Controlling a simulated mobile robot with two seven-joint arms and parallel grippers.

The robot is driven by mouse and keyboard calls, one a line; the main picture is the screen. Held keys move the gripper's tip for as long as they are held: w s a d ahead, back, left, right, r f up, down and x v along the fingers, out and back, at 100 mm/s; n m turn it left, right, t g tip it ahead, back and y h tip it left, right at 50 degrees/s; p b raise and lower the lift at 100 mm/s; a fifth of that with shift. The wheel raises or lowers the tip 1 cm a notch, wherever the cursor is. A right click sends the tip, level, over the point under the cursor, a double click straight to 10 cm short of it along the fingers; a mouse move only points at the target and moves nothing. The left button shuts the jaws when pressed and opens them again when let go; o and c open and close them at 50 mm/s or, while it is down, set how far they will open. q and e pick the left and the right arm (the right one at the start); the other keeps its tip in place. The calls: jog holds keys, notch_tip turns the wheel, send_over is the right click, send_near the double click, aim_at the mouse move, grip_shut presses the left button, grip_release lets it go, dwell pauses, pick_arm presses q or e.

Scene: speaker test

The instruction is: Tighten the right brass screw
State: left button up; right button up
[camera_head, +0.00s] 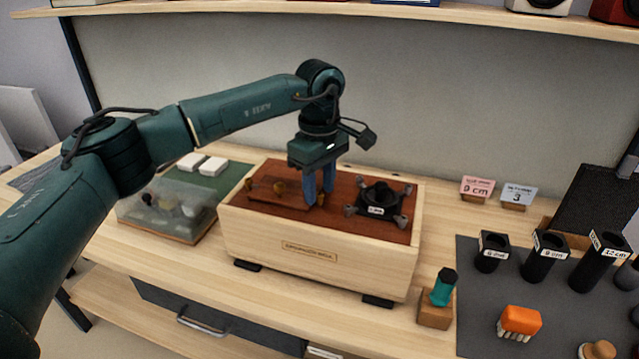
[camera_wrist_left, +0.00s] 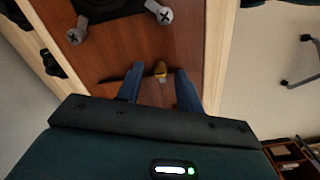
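A light wooden box (camera_head: 310,254) with a reddish-brown top stands on the bench. A brass screw (camera_head: 321,198) stands on that top at the tips of my left gripper (camera_head: 317,196). In the left wrist view the screw (camera_wrist_left: 160,70) shows between the two blue fingertips, with a gap on each side. My left gripper (camera_wrist_left: 159,78) is open around it there and points down. My right gripper is not in view.
A black round part with grey screws (camera_head: 380,196) is on the box's right side. A clear case (camera_head: 165,210) stands left. A green-handled tool (camera_head: 443,288) stands in a block at the right. Black cylinders (camera_head: 543,258) and an orange brush (camera_head: 519,321) are on the dark mat.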

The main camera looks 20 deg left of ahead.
aim_at(319, 194)
pick_arm(q)
notch_tip(319, 194, up, 13)
dwell(0.7)
